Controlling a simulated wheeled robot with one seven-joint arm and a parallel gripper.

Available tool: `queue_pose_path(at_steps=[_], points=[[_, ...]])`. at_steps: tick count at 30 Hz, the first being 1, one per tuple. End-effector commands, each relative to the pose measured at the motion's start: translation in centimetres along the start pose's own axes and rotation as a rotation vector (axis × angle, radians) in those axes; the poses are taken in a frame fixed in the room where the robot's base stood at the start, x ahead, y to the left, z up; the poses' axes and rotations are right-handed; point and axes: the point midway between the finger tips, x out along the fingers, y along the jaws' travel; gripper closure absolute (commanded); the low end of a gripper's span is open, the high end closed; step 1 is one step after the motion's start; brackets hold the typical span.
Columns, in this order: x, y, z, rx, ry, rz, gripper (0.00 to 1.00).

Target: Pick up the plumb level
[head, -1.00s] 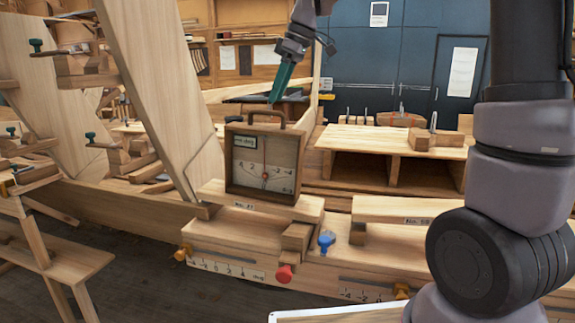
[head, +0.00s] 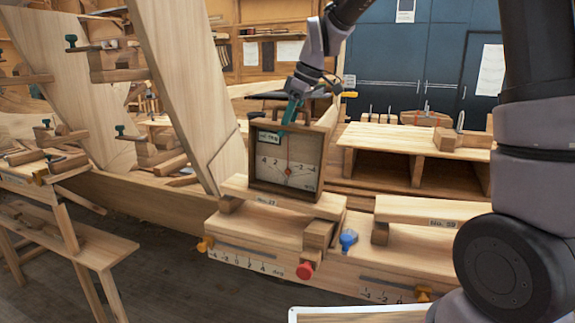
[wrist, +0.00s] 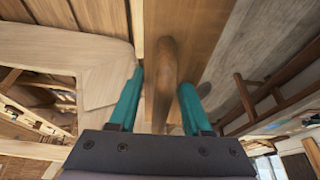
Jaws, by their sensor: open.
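The plumb level (head: 285,165) is a square wooden box with a pale dial face, a red needle and a handle on top. It stands upright on a wooden plank marked as a numbered station. My gripper (head: 285,121) is at the top of the level, pointing down. In the wrist view my gripper (wrist: 160,100) is open, with its two teal fingers on either side of the level's rounded wooden handle (wrist: 166,70). I see no finger closed on the handle. In the head view the gripper hides part of the handle.
The plank (head: 280,198) rests on a long beam with a scale, a red knob (head: 305,270) and a blue knob (head: 348,238). A leaning hull board (head: 180,90) stands close left of the level. A shelved bench (head: 400,145) is behind on the right.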

Motion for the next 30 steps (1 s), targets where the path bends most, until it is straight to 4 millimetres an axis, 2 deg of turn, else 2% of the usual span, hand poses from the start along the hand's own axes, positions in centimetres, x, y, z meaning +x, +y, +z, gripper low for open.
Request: queue_pose_path(at_steps=[2, 5, 6, 30], points=[[-0.02, 0.0, 0.0, 0.0, 0.0, 0.0, 0.51], [-0.03, 0.0, 0.0, 0.0, 0.0, 0.0, 0.86], [-0.04, 0.0, 0.0, 0.0, 0.0, 0.0, 1.0], [-0.08, 0.01, -0.02, 0.0, 0.0, 0.001, 1.0]])
